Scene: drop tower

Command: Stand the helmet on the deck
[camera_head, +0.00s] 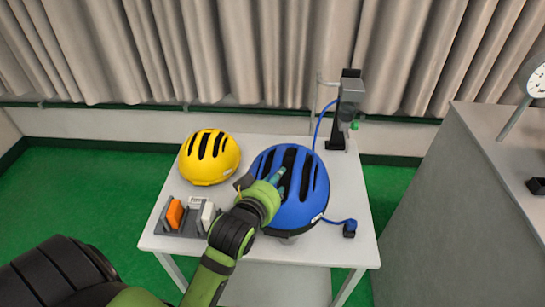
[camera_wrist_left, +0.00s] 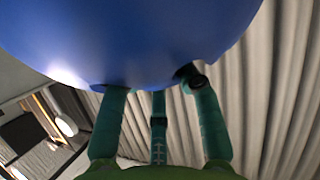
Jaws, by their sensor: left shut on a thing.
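A blue helmet (camera_head: 313,190) with dark vents is at the middle right of the white table (camera_head: 190,257), dome up. My left gripper (camera_head: 275,179) is shut on it from the near left side, with teal fingers at its vents. The blue shell (camera_wrist_left: 130,35) fills the top of the left wrist view, where the fingers (camera_wrist_left: 158,110) reach its edge. A small grey part shows below the helmet's near rim; whether the helmet touches it or the table is hidden. A yellow helmet (camera_head: 208,160) stands at the table's back left. My right gripper is not in view.
A grey holder (camera_head: 180,228) with an orange item (camera_head: 174,213) and white items is at the front left. A grey and black post device (camera_head: 345,110) stands at the back right. A grey cabinet (camera_head: 450,200) is beyond.

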